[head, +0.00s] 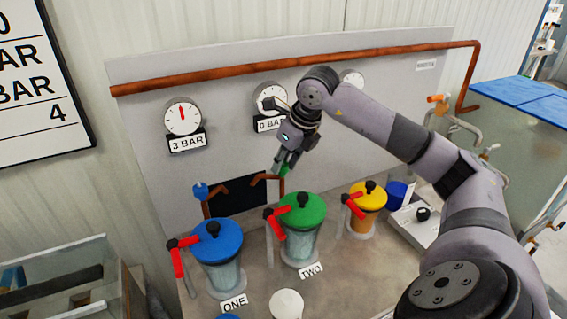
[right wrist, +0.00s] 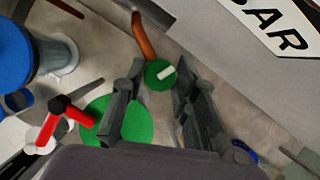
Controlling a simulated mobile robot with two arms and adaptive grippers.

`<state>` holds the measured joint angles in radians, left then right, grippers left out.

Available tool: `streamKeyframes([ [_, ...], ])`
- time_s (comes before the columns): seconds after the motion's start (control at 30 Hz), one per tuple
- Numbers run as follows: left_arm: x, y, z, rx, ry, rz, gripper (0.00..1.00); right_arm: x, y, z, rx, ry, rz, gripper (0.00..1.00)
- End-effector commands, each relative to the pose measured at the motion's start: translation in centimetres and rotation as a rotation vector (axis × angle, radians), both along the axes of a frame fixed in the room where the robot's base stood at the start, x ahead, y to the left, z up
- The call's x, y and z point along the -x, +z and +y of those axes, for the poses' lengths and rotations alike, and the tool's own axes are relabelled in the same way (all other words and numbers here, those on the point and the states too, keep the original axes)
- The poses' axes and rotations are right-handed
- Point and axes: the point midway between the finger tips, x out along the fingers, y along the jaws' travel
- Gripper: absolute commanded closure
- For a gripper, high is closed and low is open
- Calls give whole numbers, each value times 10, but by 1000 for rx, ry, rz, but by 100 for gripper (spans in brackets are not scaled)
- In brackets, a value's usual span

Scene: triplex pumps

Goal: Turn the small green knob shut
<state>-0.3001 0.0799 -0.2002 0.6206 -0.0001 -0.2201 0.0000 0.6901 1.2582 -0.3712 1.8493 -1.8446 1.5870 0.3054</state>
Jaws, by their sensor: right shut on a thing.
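The small green knob (right wrist: 160,75) sits on a copper pipe in the right wrist view, with a white mark across its face. My right gripper (right wrist: 161,84) has one finger on either side of it and is shut on it. In the head view my right gripper (head: 285,168) reaches down to the knob, above the green-lidded canister (head: 301,208) labelled TWO. There the fingers hide most of the knob. My left gripper is not in view.
A blue-lidded canister (head: 217,240) labelled ONE and a yellow-lidded canister (head: 368,194) flank the green one. Red-handled valves (head: 276,222) stand beside them. A small blue knob (head: 200,191) is on the left pipe. Gauges (head: 183,117) hang on the panel behind.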

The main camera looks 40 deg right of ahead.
Motion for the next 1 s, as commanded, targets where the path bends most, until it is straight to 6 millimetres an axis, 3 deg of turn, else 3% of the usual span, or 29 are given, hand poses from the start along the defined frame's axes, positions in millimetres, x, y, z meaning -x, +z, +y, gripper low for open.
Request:
streamKeyframes([
  [0.5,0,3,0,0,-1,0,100,-1,1,-3,0,339,-2,100],
  [1.0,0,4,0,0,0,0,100,-1,1,-3,1,415,-3,100],
])
